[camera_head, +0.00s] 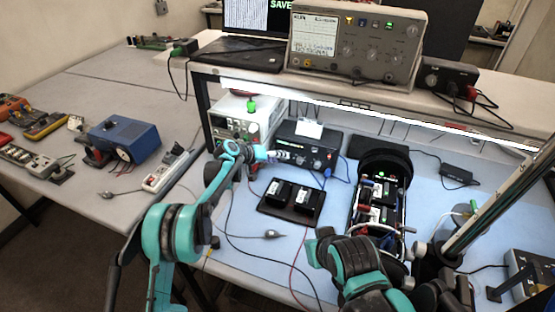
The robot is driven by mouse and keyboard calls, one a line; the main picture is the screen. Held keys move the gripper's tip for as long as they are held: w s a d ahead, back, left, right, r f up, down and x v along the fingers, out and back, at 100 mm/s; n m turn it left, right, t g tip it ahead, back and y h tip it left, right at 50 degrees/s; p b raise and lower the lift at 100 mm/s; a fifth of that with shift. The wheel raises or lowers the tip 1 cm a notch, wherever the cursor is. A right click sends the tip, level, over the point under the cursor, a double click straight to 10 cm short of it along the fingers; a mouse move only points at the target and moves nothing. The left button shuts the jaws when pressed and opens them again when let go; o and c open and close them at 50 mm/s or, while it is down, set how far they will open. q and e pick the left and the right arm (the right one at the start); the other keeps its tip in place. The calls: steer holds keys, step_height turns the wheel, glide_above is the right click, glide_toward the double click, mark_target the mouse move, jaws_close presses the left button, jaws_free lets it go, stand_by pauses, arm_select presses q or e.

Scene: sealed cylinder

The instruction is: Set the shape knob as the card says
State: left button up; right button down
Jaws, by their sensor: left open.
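A black box (318,145) with small knobs on its front stands under the shelf on the blue mat. A white card (308,128) stands on top of it; its writing is too small to read. My left gripper (284,156) is open at the left part of the box's front. The fingertips are close to the front panel; I cannot tell whether they touch a knob. The shape knob cannot be told apart from the other knobs at this size. My right arm (355,265) is low at the front, and its gripper does not show.
A pale instrument (240,117) stands left of the black box. A black tray (290,212) with two black blocks lies in front, and an opened cylinder (382,190) with electronics stands to the right. An oscilloscope (355,47) sits on the shelf. Loose cables cross the mat.

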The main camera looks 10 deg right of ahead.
arm_select(q)
jaws_close()
